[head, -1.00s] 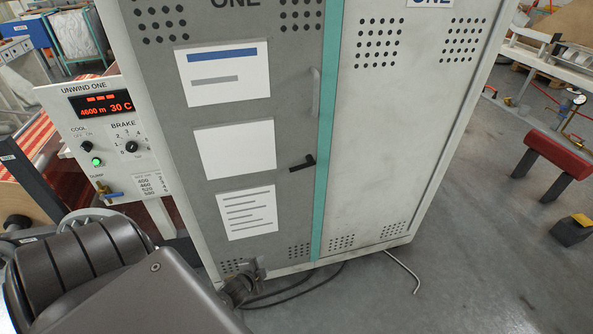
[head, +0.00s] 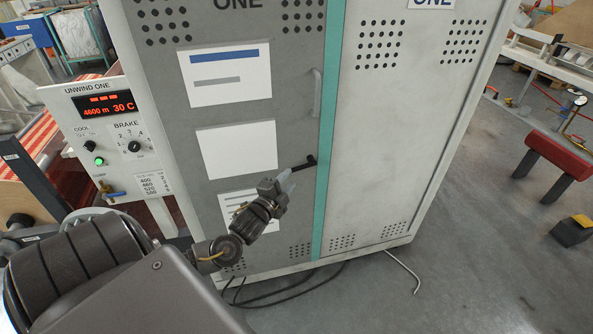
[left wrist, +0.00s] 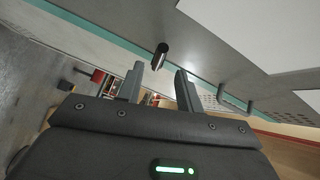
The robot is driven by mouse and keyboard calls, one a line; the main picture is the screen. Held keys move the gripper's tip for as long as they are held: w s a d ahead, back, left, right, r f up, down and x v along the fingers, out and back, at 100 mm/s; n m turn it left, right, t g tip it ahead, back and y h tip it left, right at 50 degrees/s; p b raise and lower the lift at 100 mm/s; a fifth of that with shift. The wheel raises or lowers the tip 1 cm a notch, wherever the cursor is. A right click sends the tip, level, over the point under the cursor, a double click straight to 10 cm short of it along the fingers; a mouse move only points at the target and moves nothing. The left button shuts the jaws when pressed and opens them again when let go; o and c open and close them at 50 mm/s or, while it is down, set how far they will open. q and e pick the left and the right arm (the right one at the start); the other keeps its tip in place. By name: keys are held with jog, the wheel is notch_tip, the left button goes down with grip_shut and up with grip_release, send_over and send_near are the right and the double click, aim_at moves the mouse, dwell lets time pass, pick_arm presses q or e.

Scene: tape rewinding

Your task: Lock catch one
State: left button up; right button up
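Catch one looks to be the small black lever (head: 304,163) on the grey door (head: 230,125) of the cabinet marked ONE, beside the teal strip. In the head view it lies nearly level, slightly tilted. My left gripper (head: 287,181) is just below and left of the catch, close to the door. In the left wrist view, the two fingers of my left gripper (left wrist: 160,84) stand apart with nothing between them. The dark end of the catch (left wrist: 161,52) shows just beyond the fingertips, apart from them. My right gripper is not in view.
A grey door handle (head: 316,93) is above the catch. The UNWIND ONE control panel (head: 115,130) stands at left. Black cables (head: 290,288) lie on the floor below the cabinet. A red-topped stand (head: 558,155) is at right, with open floor between.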

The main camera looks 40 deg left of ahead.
aim_at(297, 170)
pick_arm(q)
jog(key=w, duration=0.2)
jog(key=w+a, duration=0.1)
jog(key=w, duration=0.1)
jog(key=shift+w, duration=0.2)
jog(key=shift+w+a+f, duration=0.1)
jog(key=shift+w, duration=0.65)
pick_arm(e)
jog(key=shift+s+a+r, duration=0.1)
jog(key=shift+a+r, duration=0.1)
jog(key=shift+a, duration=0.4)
pick_arm(q)
jog(key=shift+c, duration=0.2)
jog(key=c, duration=0.7)
grip_shut()
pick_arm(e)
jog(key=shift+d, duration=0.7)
